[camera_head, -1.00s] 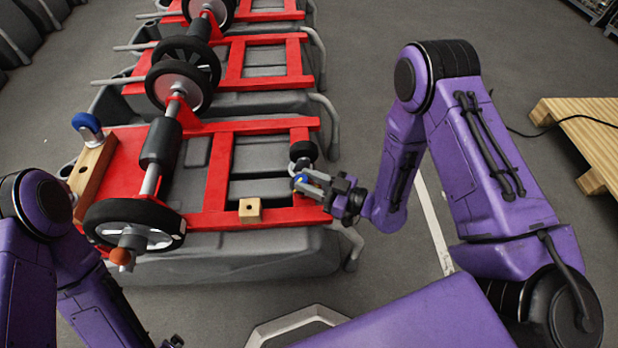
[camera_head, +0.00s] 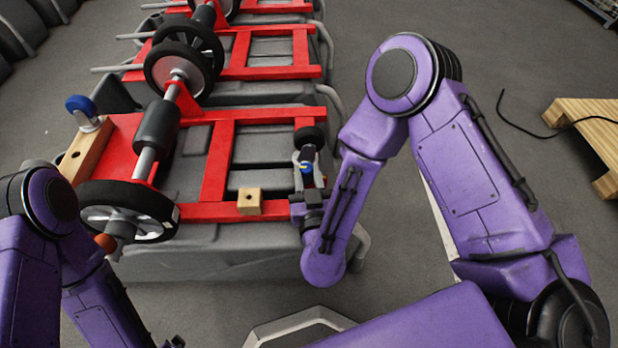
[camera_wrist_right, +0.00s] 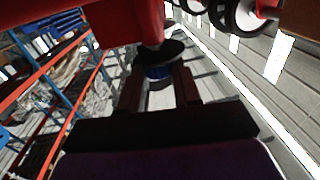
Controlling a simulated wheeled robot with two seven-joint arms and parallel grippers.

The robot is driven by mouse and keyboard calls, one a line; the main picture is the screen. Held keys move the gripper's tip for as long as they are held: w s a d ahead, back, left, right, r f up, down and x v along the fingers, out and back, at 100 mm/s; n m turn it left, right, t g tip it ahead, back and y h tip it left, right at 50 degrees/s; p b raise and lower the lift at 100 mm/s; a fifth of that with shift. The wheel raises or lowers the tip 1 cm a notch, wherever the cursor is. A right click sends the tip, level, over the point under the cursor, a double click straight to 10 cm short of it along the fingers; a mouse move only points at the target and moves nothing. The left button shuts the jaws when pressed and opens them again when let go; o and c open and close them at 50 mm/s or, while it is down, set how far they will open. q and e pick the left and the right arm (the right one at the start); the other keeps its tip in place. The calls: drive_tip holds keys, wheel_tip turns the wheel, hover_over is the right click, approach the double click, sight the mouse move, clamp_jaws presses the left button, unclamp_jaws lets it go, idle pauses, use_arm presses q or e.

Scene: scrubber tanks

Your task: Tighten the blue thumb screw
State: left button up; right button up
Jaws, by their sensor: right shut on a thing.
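A small blue thumb screw (camera_head: 306,168) with a yellow mark sits below a black round part at the right end of the red frame. My right gripper (camera_head: 305,171) is shut on it, its fingers pointing away from me. In the right wrist view the blue screw (camera_wrist_right: 158,72) shows between the two dark fingers, under a black disc beside a red part. The fingers hide its sides. A dark piece of my left gripper (camera_head: 173,342) shows at the bottom edge, too little to tell its state.
A larger blue knob (camera_head: 80,104) stands by a wooden block (camera_head: 86,150) at the left. A small wooden block (camera_head: 249,201) lies on the red frame (camera_head: 216,165) left of my right gripper. Black wheels (camera_head: 128,212) stand further left. A wooden pallet (camera_head: 590,135) is at the right.

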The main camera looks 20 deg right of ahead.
drive_tip(key=m+h, duration=0.1)
drive_tip(key=m+g+h+p, duration=0.1)
drive_tip(key=h, duration=0.1)
drive_tip(key=a+m+g+h, duration=0.1)
drive_tip(key=h, duration=0.1)
drive_tip(key=shift+w+r+m, duration=0.2)
drive_tip(key=shift+r+m, duration=0.05)
drive_tip(key=shift+m, duration=0.15)
drive_tip(key=shift+w+a+f+m+g+h+p, duration=0.15)
drive_tip(key=shift+m+g+h+p, duration=0.35)
drive_tip(key=shift+m+g+h, duration=0.6)
drive_tip(key=shift+w+a+r+m+g+h+p, duration=0.15)
drive_tip(key=shift+m+g+h+p, duration=0.5)
drive_tip(key=shift+h, duration=0.75)
drive_tip(key=shift+d+f+m+g, duration=0.1)
drive_tip(key=shift+d+m+g, duration=0.05)
drive_tip(key=shift+m+g, duration=0.15)
drive_tip(key=o, duration=0.8)
